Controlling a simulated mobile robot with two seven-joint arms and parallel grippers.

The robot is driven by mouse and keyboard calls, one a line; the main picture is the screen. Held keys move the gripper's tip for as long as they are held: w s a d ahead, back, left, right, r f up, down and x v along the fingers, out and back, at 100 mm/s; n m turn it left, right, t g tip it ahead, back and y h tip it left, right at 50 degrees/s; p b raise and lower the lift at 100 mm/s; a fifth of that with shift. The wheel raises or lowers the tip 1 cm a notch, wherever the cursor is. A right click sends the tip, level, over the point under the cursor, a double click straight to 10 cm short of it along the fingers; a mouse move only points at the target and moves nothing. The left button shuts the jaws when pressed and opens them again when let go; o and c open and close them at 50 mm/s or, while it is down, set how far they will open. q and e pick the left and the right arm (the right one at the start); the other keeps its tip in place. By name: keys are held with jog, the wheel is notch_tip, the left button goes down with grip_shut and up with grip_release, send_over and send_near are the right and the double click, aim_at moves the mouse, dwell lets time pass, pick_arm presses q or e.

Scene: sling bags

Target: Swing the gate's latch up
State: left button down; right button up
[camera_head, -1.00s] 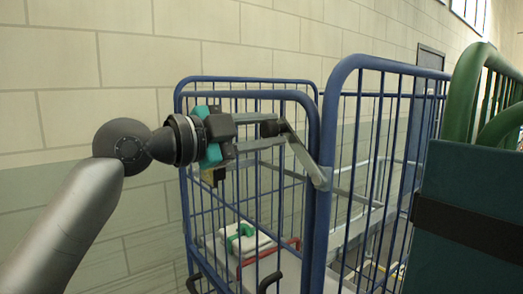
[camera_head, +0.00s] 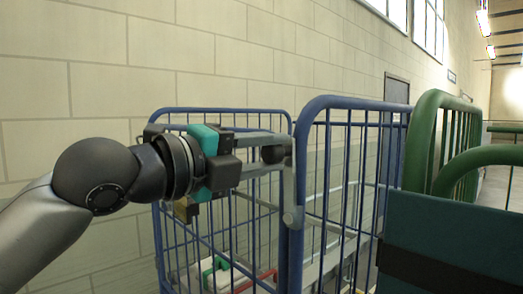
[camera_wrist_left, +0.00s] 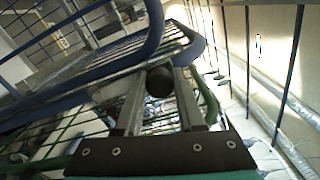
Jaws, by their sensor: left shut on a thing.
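The gate's latch (camera_head: 290,188) is a grey bar at the top corner of the blue cage, where two mesh panels meet. It stands nearly upright from its lower pivot, with a dark round knob (camera_head: 271,155) at its upper end. My left gripper (camera_head: 277,152) reaches in from the left with its two grey fingers shut on the knob. In the left wrist view the knob (camera_wrist_left: 160,82) sits between the fingertips, partly hidden by them. My right gripper is in neither view.
The blue cage (camera_head: 312,118) holds a white item with a green part (camera_head: 216,267). A dark green panel (camera_head: 448,235) and green tubular frame (camera_head: 428,130) stand close at the right. A block wall (camera_head: 60,80) runs behind.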

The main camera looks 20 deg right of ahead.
pick_arm(q)
jog(key=shift+s+d+m, duration=0.1)
jog(key=shift+s+m, duration=0.2)
jog(key=shift+m, duration=0.1)
jog(key=c, duration=0.5)
grip_release()
jog(key=shift+s+a, duration=0.1)
jog(key=shift+a, duration=0.3)
jog(key=b+v, duration=0.2)
jog(key=v, duration=1.2)
jog(key=shift+s+a, duration=0.15)
jog(key=shift+a, duration=0.05)
